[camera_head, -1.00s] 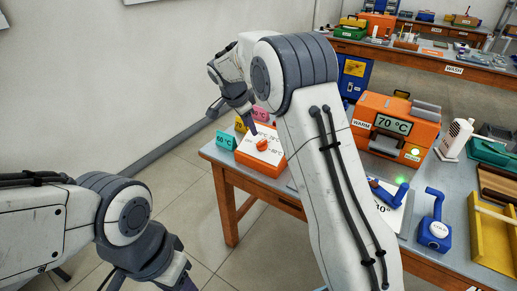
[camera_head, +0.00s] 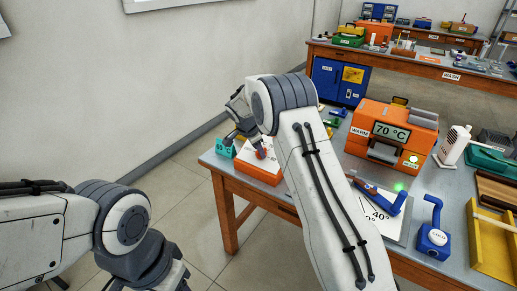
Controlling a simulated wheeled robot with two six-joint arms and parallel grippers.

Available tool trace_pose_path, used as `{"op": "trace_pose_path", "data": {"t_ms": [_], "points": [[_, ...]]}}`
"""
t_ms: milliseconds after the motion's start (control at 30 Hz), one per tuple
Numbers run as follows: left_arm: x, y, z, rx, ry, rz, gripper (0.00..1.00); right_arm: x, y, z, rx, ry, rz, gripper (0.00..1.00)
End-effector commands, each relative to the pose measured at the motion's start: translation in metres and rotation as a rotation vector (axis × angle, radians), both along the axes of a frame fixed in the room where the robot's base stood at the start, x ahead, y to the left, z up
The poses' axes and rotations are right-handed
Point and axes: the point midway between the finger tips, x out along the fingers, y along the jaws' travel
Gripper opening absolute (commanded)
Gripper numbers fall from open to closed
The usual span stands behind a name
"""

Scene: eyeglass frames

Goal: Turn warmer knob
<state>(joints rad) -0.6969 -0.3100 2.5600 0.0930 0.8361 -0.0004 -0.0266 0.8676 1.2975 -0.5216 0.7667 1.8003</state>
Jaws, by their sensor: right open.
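The orange control box (camera_head: 246,173) with a white dial top stands on the near left part of the grey table. Its orange knob (camera_head: 262,154) is partly hidden by my right gripper (camera_head: 246,143). My right gripper is open, with its fingers above the white top and one fingertip right at the knob. I cannot tell whether they touch. The orange warmer (camera_head: 428,142), labelled WARM, reads 70 °C on its display (camera_head: 392,132) and has a lit light. My left arm is at the lower left, away from the table, with its fingers cut off by the bottom edge.
A teal temperature block (camera_head: 224,147) stands left of the box. My right forearm hides much of the table's middle. A blue COLD tap unit (camera_head: 433,240), a white bottle (camera_head: 455,146) and a yellow tray (camera_head: 490,246) stand at the right. Floor is clear at the left.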

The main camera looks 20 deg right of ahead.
Motion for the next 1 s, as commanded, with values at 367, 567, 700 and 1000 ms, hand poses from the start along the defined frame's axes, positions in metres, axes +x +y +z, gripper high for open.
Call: {"op": "trace_pose_path", "data": {"t_ms": [367, 567, 700, 1000], "points": [[0.0, 0.0, -0.0001, 0.0, 0.0, 0.0, 0.5, -0.0002, 0.0003, 0.0002, 0.0, 0.0, 0.001, 0.0], [-0.0001, 0.0, -0.0005, 0.0, 0.0, 0.0, 0.5, -0.0002, 0.0004, 0.0001, -0.004, 0.006, 0.014, 0.0], [0.0, 0.0, -0.0014, 0.0, 0.0, 0.0, 0.5, -0.0002, 0.0004, 0.0, -0.016, 0.021, 0.054, 0.0], [0.0, 0.0, -0.0039, 0.0, 0.0, 0.0, 0.5, 0.0002, 0.0004, 0.0002, -0.073, 0.094, 0.244, 0.0]]}}
